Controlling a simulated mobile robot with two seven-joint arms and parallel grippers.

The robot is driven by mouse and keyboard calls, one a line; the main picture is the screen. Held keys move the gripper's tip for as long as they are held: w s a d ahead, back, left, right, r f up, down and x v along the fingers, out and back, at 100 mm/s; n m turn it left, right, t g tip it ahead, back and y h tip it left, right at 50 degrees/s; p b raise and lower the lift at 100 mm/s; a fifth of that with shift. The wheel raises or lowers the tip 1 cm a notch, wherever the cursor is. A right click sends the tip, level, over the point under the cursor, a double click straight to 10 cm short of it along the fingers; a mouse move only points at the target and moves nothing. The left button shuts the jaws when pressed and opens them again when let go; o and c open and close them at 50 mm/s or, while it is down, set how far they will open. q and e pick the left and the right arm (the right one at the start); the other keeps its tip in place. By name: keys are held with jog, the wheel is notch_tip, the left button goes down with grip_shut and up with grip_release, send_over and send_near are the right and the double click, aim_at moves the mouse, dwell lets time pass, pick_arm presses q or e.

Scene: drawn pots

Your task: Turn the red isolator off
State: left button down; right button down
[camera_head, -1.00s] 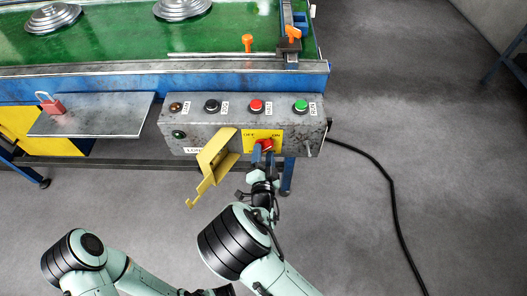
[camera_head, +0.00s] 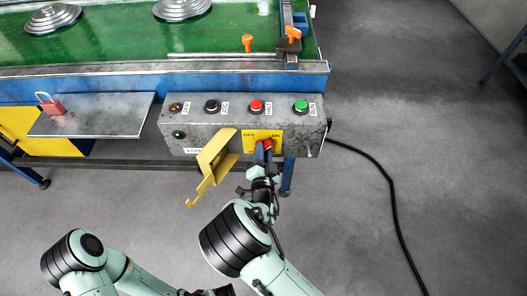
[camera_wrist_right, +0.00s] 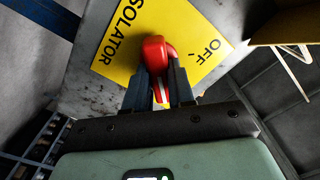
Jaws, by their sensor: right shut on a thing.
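The red isolator (camera_head: 268,144) is a rotary knob on a yellow plate (camera_head: 249,134) marked OFF and ON, at the right of the grey control box (camera_head: 222,130). My right gripper (camera_head: 262,151) is shut on the knob, with its dark fingers on either side of it. In the right wrist view the red knob (camera_wrist_right: 155,50) stands between the two fingers (camera_wrist_right: 160,85), and OFF and ISOLATOR are readable on the plate. The fingers hide part of the knob, and its exact pointing is unclear. My left arm shows at lower left; its fingers are not visible.
A yellow hinged flap (camera_head: 213,160) sticks out just left of the isolator. Several buttons sit on the box. A red padlock (camera_head: 53,107) lies on a metal shelf (camera_head: 100,118). A black cable (camera_head: 390,190) runs from the box to the floor at right.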

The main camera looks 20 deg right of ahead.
pick_arm(q)
jog(key=shift+s+r+g+p, duration=0.15)
jog(key=shift+s+r+p, duration=0.2)
jog(key=shift+r+p, duration=0.45)
jog(key=shift+s+r+g+p, duration=0.15)
jog(key=shift+s+r+p, duration=0.15)
jog(key=shift+r+p, duration=0.5)
pick_arm(e)
jog(key=shift+w+a+n, duration=0.1)
jog(key=shift+a+n, duration=0.05)
jog(key=shift+n, duration=2.75)
jog(key=shift+s+a+n, duration=0.1)
jog(key=shift+a+n, duration=0.05)
jog(key=shift+n, duration=2.75)
jog(key=shift+w+a+n, duration=0.1)
jog(key=shift+a+n, duration=0.05)
jog(key=shift+n, duration=2.75)
pick_arm(q)
jog(key=shift+f, duration=0.15)
pick_arm(e)
jog(key=c, duration=1)
grip_release()
jog(key=shift+o, duration=0.2)
jog(key=v, duration=1.3)
jog(key=shift+s, duration=0.2)
